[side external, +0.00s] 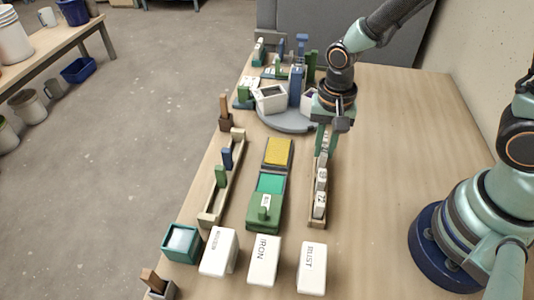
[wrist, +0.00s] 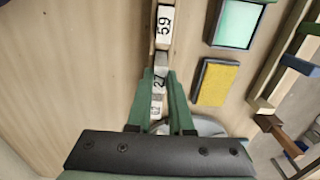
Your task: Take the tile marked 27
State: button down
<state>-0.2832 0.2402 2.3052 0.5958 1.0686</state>
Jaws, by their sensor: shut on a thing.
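The tile marked 27 (wrist: 160,80) is a small pale block with dark digits, in the wrist view between the green fingers of my gripper (wrist: 161,76). The fingers are shut on it. In the side view my gripper (side external: 325,145) points down over the far part of a narrow wooden rack (side external: 317,223), and its fingers largely hide the tile. A tile marked 59 (wrist: 164,27) stands in the same row. Another pale tile (wrist: 156,106) sits on the other side of the 27, close to it, its number hard to read.
A green stand (side external: 264,213) with teal and yellow pads lies left of the rack. A grey round tray (side external: 284,123) with containers is behind. The table right of the rack is clear.

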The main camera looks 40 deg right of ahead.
aim_at(324, 150)
jog(key=shift+r, duration=3.2)
